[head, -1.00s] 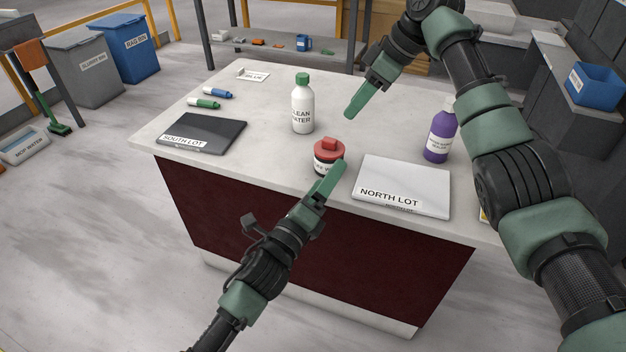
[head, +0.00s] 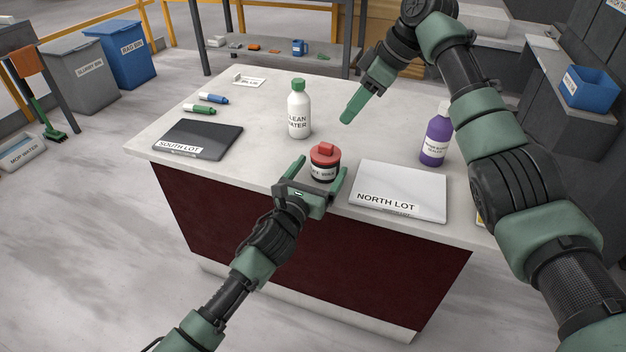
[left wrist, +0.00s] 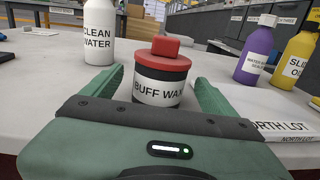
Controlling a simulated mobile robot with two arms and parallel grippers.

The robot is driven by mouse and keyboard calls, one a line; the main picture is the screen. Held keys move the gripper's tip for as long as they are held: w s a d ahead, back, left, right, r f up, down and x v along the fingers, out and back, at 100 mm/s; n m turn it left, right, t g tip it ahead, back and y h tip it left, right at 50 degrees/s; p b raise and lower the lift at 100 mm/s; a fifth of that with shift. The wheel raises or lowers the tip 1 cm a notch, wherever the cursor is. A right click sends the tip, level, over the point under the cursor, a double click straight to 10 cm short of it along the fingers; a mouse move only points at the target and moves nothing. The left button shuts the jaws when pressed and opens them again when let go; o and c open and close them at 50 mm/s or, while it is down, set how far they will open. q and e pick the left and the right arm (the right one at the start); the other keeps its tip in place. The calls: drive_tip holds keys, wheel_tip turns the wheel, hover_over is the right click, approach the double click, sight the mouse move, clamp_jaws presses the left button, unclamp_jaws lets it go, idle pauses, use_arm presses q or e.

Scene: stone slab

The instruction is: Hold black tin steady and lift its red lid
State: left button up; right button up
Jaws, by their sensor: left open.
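The black tin (head: 323,176) stands upright near the front edge of the stone slab. It has a white label reading BUFF WAX, and it also shows in the left wrist view (left wrist: 182,90). Its red lid (head: 325,153) sits on top with a block-shaped knob, also seen in the left wrist view (left wrist: 163,60). My left gripper (head: 322,165) is open, with one finger on each side of the tin. In the left wrist view the fingers (left wrist: 159,78) flank the tin with gaps showing. My right gripper (head: 350,108) hangs above the slab, behind and right of the tin, seen edge-on.
A CLEAN WATER bottle (head: 299,112) stands behind the tin. The NORTH LOT slab (head: 400,188) lies close to its right, with a purple bottle (head: 436,140) beyond. The dark SOUTH LOT slab (head: 200,138) and two markers (head: 212,98) lie left. A yellow bottle (left wrist: 296,58) stands right.

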use_arm(q)
drive_tip(key=shift+x, duration=1)
clamp_jaws()
idle(0.5)
